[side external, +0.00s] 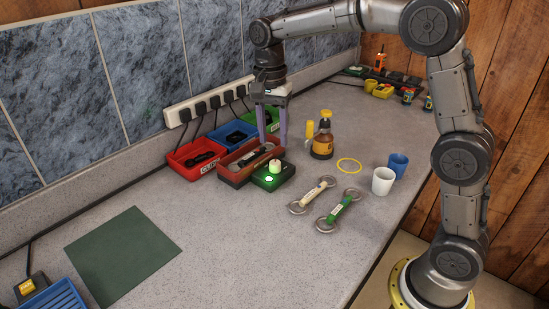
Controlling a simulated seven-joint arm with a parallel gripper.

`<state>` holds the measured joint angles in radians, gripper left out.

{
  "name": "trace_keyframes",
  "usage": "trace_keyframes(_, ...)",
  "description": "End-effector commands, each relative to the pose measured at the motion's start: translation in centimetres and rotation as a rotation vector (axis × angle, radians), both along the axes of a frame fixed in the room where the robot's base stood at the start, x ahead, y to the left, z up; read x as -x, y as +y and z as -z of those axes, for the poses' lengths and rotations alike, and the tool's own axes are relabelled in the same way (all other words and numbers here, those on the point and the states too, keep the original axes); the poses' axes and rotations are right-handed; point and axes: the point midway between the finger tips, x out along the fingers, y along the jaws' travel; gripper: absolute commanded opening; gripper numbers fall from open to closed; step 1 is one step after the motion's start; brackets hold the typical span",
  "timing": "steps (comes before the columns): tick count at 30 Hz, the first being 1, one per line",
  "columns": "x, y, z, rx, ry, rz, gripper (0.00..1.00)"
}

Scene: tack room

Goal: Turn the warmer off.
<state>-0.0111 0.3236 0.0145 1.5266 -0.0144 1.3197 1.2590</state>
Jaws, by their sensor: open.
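A small black box with a green-lit top (272,177) stands on the counter at the middle. It carries a pale knob (274,166) and a glowing green light (268,180). It looks like the warmer's control, but I cannot read a label.
A long dark-red tray with tools (237,178) adjoins the box on the left. Red (183,165), blue (222,140) and green bins stand behind, near a power strip (208,102). Two ringed straps (338,208), a white cup (383,181) and a blue cup (398,165) are at right. The front-left counter is mostly clear around a green mat (123,255).

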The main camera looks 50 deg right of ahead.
Motion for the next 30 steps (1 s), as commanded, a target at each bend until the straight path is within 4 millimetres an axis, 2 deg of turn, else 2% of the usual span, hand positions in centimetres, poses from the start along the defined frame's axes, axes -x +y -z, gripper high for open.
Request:
trace_keyframes(1,0.2,0.0,1.1,0.000,0.005,0.000,0.49)
trace_keyframes(6,0.3,-0.1,4.1,0.000,0.004,0.001,0.49)
trace_keyframes(12,0.3,-0.1,6.3,0.000,0.002,0.001,0.49)
trace_keyframes(24,0.3,-0.1,6.9,0.000,0.000,0.000,0.49)
trace_keyframes(30,0.3,-0.1,6.9,0.000,0.000,0.000,0.13)
